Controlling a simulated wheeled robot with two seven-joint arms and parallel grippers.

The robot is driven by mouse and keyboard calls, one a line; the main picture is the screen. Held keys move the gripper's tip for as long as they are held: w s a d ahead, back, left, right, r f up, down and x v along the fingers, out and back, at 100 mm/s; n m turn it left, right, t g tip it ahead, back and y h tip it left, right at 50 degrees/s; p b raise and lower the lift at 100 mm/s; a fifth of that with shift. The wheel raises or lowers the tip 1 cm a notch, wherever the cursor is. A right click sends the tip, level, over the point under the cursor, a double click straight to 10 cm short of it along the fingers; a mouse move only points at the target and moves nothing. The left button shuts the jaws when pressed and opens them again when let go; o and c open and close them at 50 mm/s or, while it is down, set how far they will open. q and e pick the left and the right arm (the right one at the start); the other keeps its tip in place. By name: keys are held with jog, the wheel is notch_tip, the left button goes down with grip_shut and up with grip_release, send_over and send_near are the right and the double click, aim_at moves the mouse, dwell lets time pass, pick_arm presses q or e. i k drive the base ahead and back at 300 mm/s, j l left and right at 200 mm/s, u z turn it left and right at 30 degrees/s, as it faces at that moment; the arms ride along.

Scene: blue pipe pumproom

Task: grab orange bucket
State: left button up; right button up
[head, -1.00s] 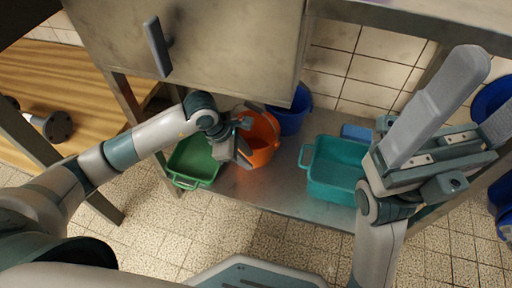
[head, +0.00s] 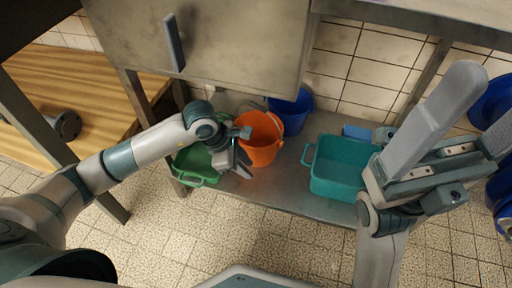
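The orange bucket (head: 262,146) stands upright on the low metal shelf, with its open top facing up and a thin handle showing at its rim. My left gripper (head: 246,152) is at the bucket's left side, its fingers apart. I cannot tell whether a finger touches the bucket or overlaps its rim. My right gripper (head: 468,125) is open and empty, raised close to the camera at the right, far from the bucket.
A green bin (head: 196,176) lies left of the bucket, partly under my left wrist. A blue bucket (head: 292,116) stands behind it. A teal bin (head: 338,168) is to the right. A metal cabinet (head: 225,50) overhangs the shelf (head: 270,192). Tiled floor is clear in front.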

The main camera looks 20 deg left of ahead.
aim_at(265, 141)
jog(key=k, duration=0.85)
